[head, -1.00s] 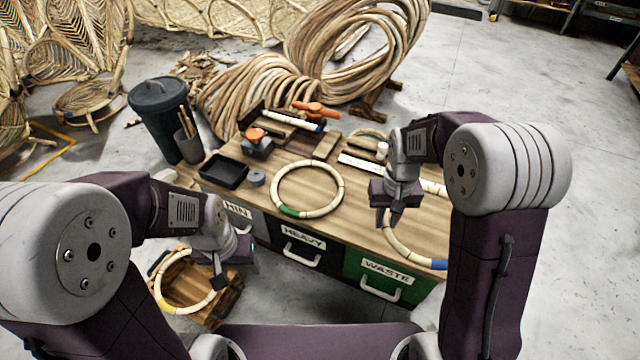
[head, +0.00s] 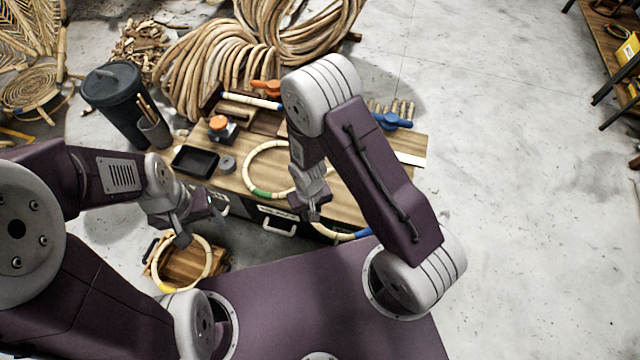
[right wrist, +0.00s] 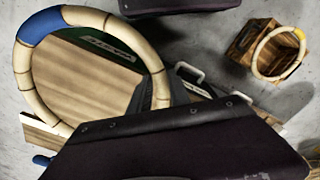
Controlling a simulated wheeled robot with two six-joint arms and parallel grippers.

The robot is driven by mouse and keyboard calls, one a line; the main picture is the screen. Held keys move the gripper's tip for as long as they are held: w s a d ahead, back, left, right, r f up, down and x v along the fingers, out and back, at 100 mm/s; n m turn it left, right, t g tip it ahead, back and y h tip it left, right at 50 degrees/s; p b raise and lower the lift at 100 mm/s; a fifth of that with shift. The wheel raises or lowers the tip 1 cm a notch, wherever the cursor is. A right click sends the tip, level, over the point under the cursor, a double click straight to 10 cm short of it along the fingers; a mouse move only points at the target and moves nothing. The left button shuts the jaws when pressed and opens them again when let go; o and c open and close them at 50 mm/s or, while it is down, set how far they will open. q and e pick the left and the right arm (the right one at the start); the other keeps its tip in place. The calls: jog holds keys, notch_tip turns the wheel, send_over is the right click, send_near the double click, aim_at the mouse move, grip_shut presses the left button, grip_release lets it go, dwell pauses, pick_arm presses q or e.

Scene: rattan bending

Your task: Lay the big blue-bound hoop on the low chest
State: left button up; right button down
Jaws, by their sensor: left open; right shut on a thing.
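The big blue-bound hoop, pale rattan, shows in part in the head view (head: 345,235); my right arm hides most of it. In the right wrist view its blue binding (right wrist: 42,24) is at the upper left. My right gripper (head: 312,213) is shut on the hoop's rim. The hoop overlaps the front part of the low wood-topped drawer chest (head: 345,205); I cannot tell whether it touches it. The chest's top also shows through the hoop in the right wrist view (right wrist: 85,80). My left gripper (head: 197,226) is open and empty, above a yellow-bound hoop (head: 209,262).
The yellow-bound hoop leans at a small wooden box (head: 222,262) on the floor. A dark bin (head: 115,105) stands left.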

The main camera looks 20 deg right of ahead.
jog(key=b, duration=0.3)
send_over(330, 205)
jog(key=f, duration=0.6)
jog(key=shift+s+a+f, duration=0.25)
jog(key=shift+s, duration=0.05)
jog(key=shift+w+d, duration=0.25)
jog(key=shift+d, duration=0.05)
notch_tip(330, 205, down, 4)
jog(key=shift+f+b, duration=0.2)
jog(key=shift+b, duration=0.75)
jog(key=shift+r, duration=0.15)
jog(key=c, duration=1.6)
grip_release()
jog(key=shift+f, duration=0.2)
jog(key=o, duration=0.4)
jog(key=shift+r, duration=0.1)
